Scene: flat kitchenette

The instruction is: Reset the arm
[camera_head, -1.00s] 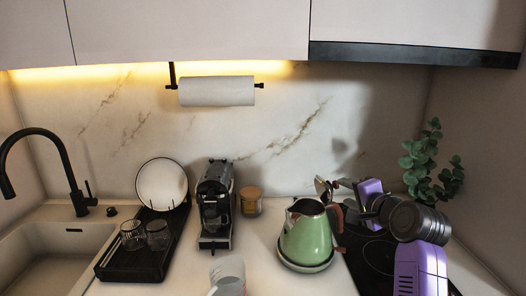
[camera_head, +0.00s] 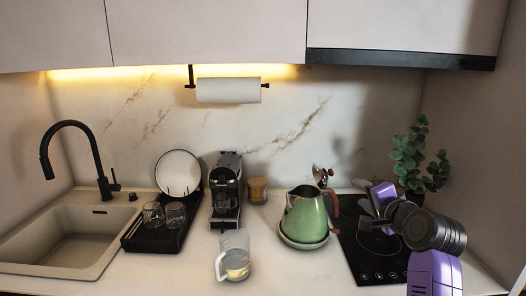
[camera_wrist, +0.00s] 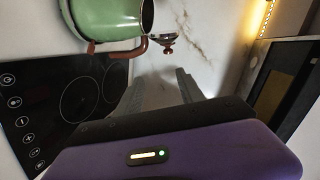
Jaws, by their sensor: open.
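My arm reaches in from the right in the head view, over the black cooktop (camera_head: 375,262). My gripper (camera_head: 364,197) is open at its end, to the right of the green kettle (camera_head: 306,219). In the wrist view, the two grey fingers of my gripper (camera_wrist: 160,90) are apart with nothing between them. The kettle (camera_wrist: 107,20) shows there at the top left, apart from the fingers. It stands upright on its round base (camera_head: 303,241), with its lid (camera_head: 322,176) up and its brown handle toward my gripper.
A glass jug (camera_head: 234,259) stands at the counter's front. A coffee machine (camera_head: 226,192), a lidded jar (camera_head: 257,190) and a black rack (camera_head: 158,236) with glasses and a plate stand left. A plant (camera_head: 418,155) is behind my arm. The wall cabinets (camera_head: 205,30) hang above.

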